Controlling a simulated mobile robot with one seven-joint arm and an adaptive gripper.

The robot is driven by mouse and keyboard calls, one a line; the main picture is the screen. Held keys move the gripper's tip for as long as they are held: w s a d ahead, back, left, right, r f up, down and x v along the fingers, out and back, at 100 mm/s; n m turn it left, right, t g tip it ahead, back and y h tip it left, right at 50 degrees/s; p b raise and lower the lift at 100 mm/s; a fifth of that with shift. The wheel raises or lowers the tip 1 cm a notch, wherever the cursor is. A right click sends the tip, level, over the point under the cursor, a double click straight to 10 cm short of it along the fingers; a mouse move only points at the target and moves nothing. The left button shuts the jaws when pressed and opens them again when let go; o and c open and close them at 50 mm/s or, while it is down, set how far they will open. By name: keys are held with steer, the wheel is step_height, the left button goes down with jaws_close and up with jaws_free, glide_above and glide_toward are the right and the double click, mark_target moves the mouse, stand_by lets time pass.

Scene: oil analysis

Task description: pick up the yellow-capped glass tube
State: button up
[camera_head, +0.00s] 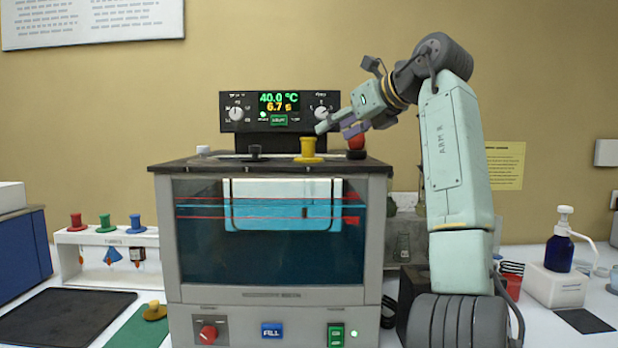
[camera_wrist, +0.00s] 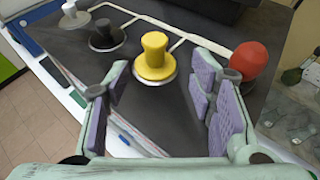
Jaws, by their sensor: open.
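The yellow cap (camera_head: 308,148) of the tube stands upright on the dark top of the bath (camera_head: 277,250), just in front of the display. Its glass part is not clearly seen below the top. In the wrist view the yellow cap (camera_wrist: 154,55) sits on a pale round collar, beyond the fingertips and roughly between their lines. My gripper (camera_head: 337,128) is above the bath top, up and to the right of the yellow cap. In the wrist view my gripper (camera_wrist: 160,85) is open and empty, its purple pads apart and not touching the cap.
A red cap (camera_wrist: 248,60) stands close beyond the right finger. A black cap (camera_wrist: 106,36) and a white cap (camera_wrist: 72,14) stand to the left. The control panel (camera_head: 280,112) rises behind. A white rack (camera_head: 108,250) and another yellow-topped piece (camera_head: 154,311) are at the left.

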mark_target(313, 139)
steer(key=x, duration=0.4)
steer(key=shift+w+a+p, duration=0.2)
steer(key=shift+a+p, duration=0.1)
steer(key=shift+p, duration=0.05)
steer(key=x, duration=0.2)
steer(key=p+x, duration=0.1)
steer(key=x, duration=0.1)
steer(key=shift+a+p, duration=0.3)
steer(key=shift+a, duration=0.1)
steer(key=shift+w+a+f, duration=0.15)
steer(key=shift+w+f, duration=0.1)
steer(key=shift+w, duration=0.1)
steer(key=shift+c, duration=0.6)
jaws_close()
